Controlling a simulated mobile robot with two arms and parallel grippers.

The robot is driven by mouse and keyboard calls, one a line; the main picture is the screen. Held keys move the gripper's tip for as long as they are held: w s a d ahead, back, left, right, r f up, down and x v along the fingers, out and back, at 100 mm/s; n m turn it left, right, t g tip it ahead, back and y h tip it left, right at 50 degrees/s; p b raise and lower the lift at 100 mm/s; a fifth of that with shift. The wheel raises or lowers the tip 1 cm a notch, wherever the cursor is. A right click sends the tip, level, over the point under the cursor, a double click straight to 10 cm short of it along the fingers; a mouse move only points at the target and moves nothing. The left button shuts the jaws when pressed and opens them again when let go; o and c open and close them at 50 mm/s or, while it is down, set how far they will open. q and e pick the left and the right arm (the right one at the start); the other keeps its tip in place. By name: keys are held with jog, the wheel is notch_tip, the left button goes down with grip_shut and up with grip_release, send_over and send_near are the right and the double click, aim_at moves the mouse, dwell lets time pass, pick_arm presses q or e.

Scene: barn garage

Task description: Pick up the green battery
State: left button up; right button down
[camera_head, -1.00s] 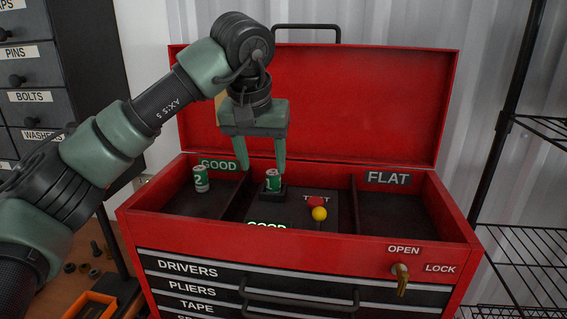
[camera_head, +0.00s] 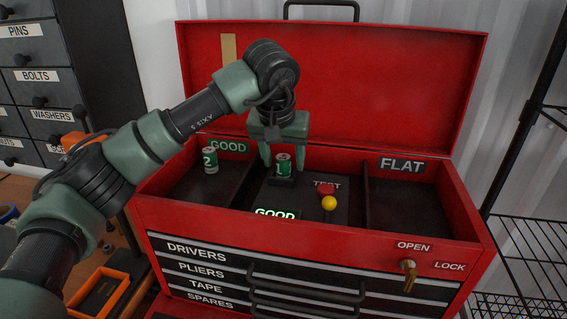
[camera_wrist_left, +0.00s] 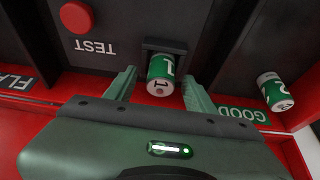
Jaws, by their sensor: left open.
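A green-and-white battery marked 1 (camera_head: 284,166) stands upright in the dark holder of the middle compartment; it also shows in the left wrist view (camera_wrist_left: 161,78). A second green-and-white battery marked 2 (camera_head: 210,160) stands in the left compartment by the GOOD label; the left wrist view shows it at the right (camera_wrist_left: 275,90). My left gripper (camera_head: 284,162) points down over battery 1, open, with one finger on each side of it. In the left wrist view the fingers (camera_wrist_left: 160,78) flank the battery with small gaps. My right gripper is not in view.
The red toolbox (camera_head: 420,220) has its lid up behind the compartments. The FLAT compartment (camera_head: 400,207) at right is empty. A wire shelf (camera_head: 535,240) stands at the right.

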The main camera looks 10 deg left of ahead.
pick_arm(q)
jog(key=shift+s, duration=0.1)
grip_shut()
